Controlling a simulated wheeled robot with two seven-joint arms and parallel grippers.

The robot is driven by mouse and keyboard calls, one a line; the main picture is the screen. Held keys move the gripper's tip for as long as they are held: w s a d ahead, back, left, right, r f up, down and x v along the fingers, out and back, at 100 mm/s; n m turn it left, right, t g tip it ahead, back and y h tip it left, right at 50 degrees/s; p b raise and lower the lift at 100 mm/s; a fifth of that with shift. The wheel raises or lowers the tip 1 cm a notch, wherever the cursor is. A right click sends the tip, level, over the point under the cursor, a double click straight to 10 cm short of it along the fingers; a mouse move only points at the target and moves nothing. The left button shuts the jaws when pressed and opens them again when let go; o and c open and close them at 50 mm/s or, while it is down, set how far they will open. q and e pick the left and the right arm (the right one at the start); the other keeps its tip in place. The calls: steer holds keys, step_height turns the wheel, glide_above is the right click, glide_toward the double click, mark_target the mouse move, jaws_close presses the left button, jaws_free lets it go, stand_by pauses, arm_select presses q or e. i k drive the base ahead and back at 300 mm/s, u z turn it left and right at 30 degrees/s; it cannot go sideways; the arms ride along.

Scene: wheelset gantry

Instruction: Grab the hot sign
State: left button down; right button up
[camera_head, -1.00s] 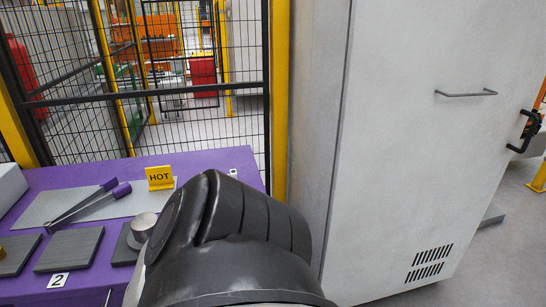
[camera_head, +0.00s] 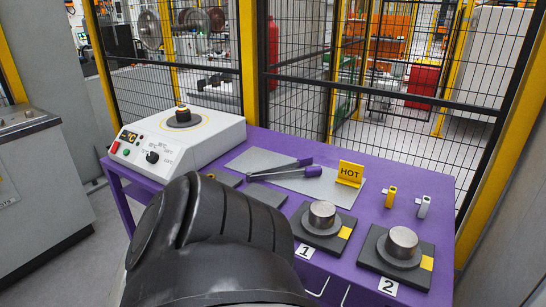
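The yellow HOT sign (camera_head: 350,173) stands upright on the purple table (camera_head: 425,170), at the right end of a grey plate, near the table's back edge. A dark, rounded part of my own arm fills the lower left middle of the view and hides the front left of the table. It does not cover the sign. Neither of my grippers shows in the head view.
Purple-handled tongs (camera_head: 285,171) lie on the grey plate (camera_head: 327,188) left of the sign. Metal cylinders (camera_head: 322,213) and (camera_head: 402,242) sit on dark pads in front. A white heater (camera_head: 182,140) stands left. Mesh fencing (camera_head: 300,65) rises behind.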

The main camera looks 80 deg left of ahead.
mark_target(350, 174)
steer(key=u, duration=2.65)
